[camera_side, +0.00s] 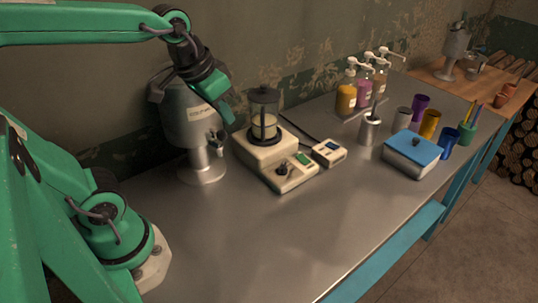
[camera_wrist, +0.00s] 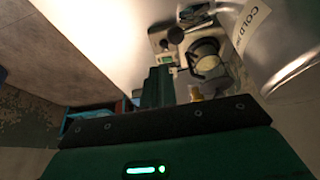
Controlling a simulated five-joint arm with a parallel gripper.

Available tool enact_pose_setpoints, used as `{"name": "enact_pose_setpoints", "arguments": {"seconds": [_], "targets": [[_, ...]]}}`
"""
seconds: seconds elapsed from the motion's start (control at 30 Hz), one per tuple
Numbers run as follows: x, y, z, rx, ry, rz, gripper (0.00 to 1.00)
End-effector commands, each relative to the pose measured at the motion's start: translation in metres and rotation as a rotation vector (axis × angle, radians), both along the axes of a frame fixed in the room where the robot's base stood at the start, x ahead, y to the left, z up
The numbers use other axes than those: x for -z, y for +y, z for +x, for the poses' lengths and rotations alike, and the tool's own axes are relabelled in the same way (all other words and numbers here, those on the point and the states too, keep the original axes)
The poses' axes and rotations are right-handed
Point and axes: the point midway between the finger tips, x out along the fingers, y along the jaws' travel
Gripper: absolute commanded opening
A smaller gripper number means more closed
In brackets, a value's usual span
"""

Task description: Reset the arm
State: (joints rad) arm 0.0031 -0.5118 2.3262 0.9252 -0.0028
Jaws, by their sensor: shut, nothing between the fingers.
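My green arm reaches in from the left of the side view. My gripper (camera_side: 226,112) hangs tilted down above the table, in front of the grey metal dispenser (camera_side: 186,120) and left of the glass jug with a black lid (camera_side: 264,112). The jug stands on a white hot-plate device (camera_side: 278,165) and holds something pale. My gripper is shut and empty, apart from the jug. In the wrist view the green fingers (camera_wrist: 158,88) show together, with the jug (camera_wrist: 207,62) just beyond them and the dispenser (camera_wrist: 285,45) at the right.
A small white box (camera_side: 329,152) sits right of the hot plate. Further right stand a blue-lidded container (camera_side: 412,154), several coloured cups, a metal canister (camera_side: 370,130) and pump bottles (camera_side: 346,97). The table front (camera_side: 290,240) is clear. A wooden counter (camera_side: 440,85) lies behind.

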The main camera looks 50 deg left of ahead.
Motion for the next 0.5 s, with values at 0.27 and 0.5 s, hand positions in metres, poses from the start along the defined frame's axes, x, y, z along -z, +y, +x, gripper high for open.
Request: {"name": "enact_pose_setpoints", "arguments": {"seconds": [0.27,0.5], "targets": [[0.008,0.001,-0.039,0.000,-0.071,0.001,0.00],[0.013,0.001,-0.050,0.000,-0.090,0.001,0.00]]}}
